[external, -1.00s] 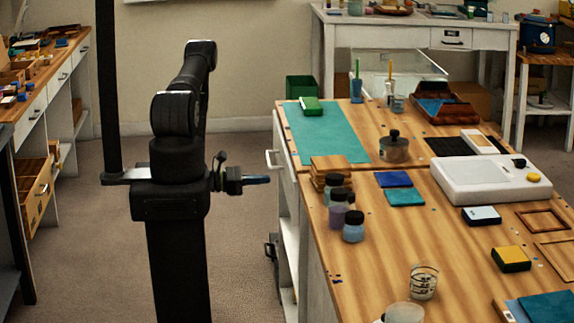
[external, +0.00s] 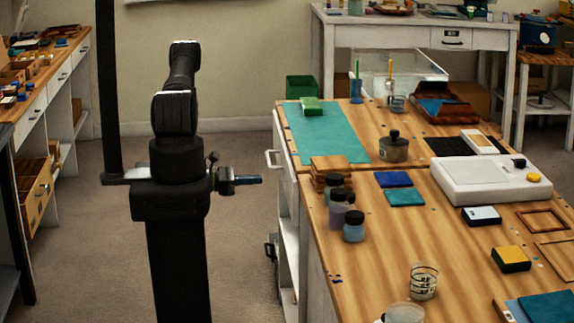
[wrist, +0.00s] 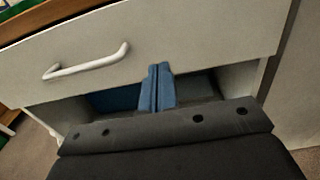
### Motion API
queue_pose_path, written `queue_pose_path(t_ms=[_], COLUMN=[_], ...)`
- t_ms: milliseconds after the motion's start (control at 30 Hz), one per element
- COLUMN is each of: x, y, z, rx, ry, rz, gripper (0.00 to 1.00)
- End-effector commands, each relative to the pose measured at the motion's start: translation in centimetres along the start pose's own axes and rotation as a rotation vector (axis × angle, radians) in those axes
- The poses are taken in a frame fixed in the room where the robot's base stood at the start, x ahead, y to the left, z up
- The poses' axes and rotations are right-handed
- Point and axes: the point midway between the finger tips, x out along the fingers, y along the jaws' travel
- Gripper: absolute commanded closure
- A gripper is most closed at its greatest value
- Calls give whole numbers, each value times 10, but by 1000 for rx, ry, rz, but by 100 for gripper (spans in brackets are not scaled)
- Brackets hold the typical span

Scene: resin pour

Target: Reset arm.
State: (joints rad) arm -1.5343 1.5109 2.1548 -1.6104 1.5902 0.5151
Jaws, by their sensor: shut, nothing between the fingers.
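My gripper (wrist: 157,88) shows in the wrist view with its two blue fingers together and nothing between them. It points at a white drawer front with a bar handle (wrist: 88,62), and the fingertips overlap the lower edge of that front in the picture.
The wooden workbench (external: 385,265) on the right holds jars (external: 354,226), a glass beaker (external: 424,281), a white scale (external: 490,178) and a teal mat (external: 325,133). A drawer handle (external: 272,160) sticks out of its left side. Carpeted floor (external: 240,250) is clear between my arm and the bench.

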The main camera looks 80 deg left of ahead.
Motion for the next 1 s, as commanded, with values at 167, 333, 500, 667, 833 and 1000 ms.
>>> queue_pose_path(t_ms=[167,333,500,667,833,1000], x=[-14,-28,-41,-53,-65,-63], y=[1,1,1,2,1,0], z=[0,0,0,0,0,0], rx=[0,1,1,1,2,0], ry=[0,-1,-1,0,0,0], rz=[4,4,5,5,4,-4], gripper=[100,100,100,100,100,100])
